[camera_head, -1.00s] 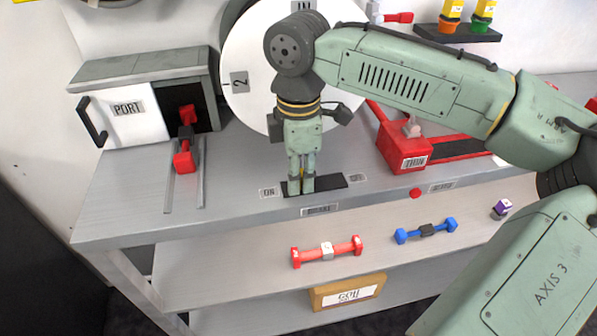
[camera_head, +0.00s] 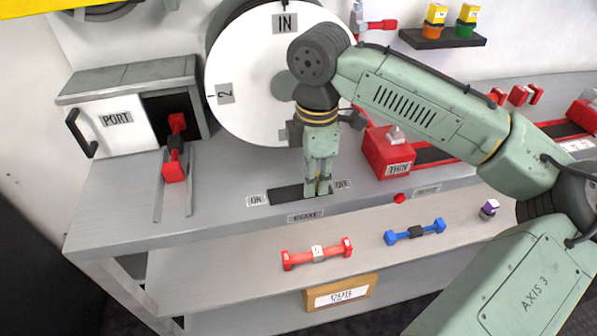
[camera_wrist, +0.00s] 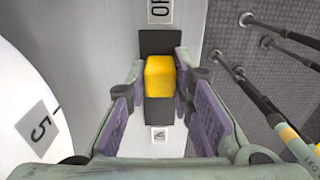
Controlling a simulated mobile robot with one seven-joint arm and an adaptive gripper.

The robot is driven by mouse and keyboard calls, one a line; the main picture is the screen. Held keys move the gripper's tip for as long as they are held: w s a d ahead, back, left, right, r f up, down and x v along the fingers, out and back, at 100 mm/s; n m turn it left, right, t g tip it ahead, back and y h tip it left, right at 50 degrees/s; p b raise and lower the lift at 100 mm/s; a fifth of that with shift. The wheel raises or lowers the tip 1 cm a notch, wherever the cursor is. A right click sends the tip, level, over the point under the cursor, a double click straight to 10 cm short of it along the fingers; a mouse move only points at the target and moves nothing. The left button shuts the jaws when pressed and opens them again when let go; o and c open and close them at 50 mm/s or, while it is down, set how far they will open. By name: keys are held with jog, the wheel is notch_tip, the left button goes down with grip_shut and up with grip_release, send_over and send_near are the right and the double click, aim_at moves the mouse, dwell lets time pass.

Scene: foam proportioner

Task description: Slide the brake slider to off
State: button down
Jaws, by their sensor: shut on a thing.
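The brake slider is a yellow block (camera_wrist: 159,77) in a dark slot (camera_wrist: 158,112), seen in the wrist view between my fingers. Dark slot shows on both sides of it there. My gripper (camera_head: 318,190) is shut on the slider and points down at the slot (camera_head: 284,192) on the workbench. In the head view my fingers mostly hide the slider and stand at the slot's right part, near the OFF label (camera_head: 342,184). The ON label (camera_head: 257,200) is at the left end, with bare slot between it and my fingers. The BRAKE label (camera_head: 305,217) is on the front edge.
A white dial (camera_head: 240,75) stands behind my gripper. A red block marked THIN (camera_head: 388,152) is to the right on a rail, with a red button (camera_head: 400,198) nearby. The PORT box (camera_head: 118,119) and a red-handled slider (camera_head: 174,165) are left. Dumbbell-shaped parts lie below.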

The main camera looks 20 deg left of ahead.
aim_at(318, 174)
jog(key=shift+w+d, duration=0.25)
jog(key=c, duration=1.4)
grip_release()
jog(key=shift+d, duration=0.1)
notch_tip(318, 174, up, 12)
